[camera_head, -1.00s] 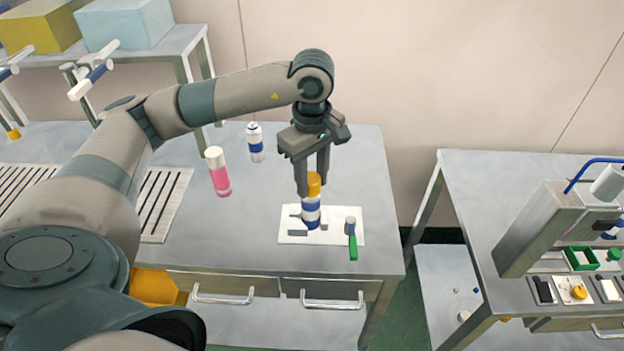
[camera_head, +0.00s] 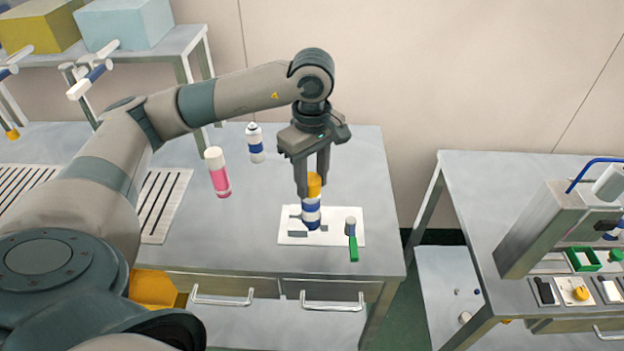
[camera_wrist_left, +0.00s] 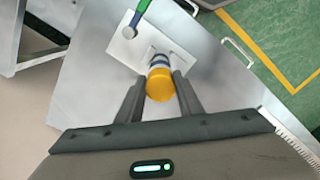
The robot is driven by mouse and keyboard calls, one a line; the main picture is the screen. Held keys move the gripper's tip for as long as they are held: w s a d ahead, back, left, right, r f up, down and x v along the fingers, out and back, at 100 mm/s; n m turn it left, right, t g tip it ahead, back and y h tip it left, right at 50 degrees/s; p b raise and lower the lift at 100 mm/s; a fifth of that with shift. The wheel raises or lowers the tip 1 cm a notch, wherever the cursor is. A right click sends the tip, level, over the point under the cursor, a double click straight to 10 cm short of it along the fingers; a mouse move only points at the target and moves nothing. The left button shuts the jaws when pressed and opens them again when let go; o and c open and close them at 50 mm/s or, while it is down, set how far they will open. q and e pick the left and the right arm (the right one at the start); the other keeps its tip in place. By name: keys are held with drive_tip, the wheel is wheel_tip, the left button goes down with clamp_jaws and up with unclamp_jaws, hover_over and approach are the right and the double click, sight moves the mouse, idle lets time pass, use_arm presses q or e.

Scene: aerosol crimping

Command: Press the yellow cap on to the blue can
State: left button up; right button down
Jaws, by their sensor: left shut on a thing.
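The blue can (camera_head: 311,212), with blue and white bands, stands upright on a white plate (camera_head: 342,232) on the table. The yellow cap (camera_head: 314,184) sits at the top of the can, in line with it; I cannot tell how firmly it is seated. My left gripper (camera_head: 313,188) points down from above and is shut on the yellow cap, one finger on each side. In the left wrist view the cap (camera_wrist_left: 160,85) lies between the fingertips, with the can (camera_wrist_left: 159,60) beyond it. My right gripper is not in view.
A green-handled tool (camera_head: 352,240) lies on the plate's right side. A pink can with a white cap (camera_head: 218,172) and a white can with a blue band (camera_head: 255,143) stand behind left. A second table with a machine (camera_head: 560,225) is at right, across a gap.

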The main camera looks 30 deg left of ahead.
sight(312, 179)
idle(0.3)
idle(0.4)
use_arm(q)
drive_tip(key=o, duration=1.6)
drive_tip(key=shift+o, duration=0.2)
drive_tip(key=shift+r, duration=0.15)
drive_tip(key=shift+r, duration=1.05)
drive_tip(key=shift+r+p, duration=0.95)
drive_tip(key=shift+r, duration=1.4)
drive_tip(key=shift+c, duration=0.7)
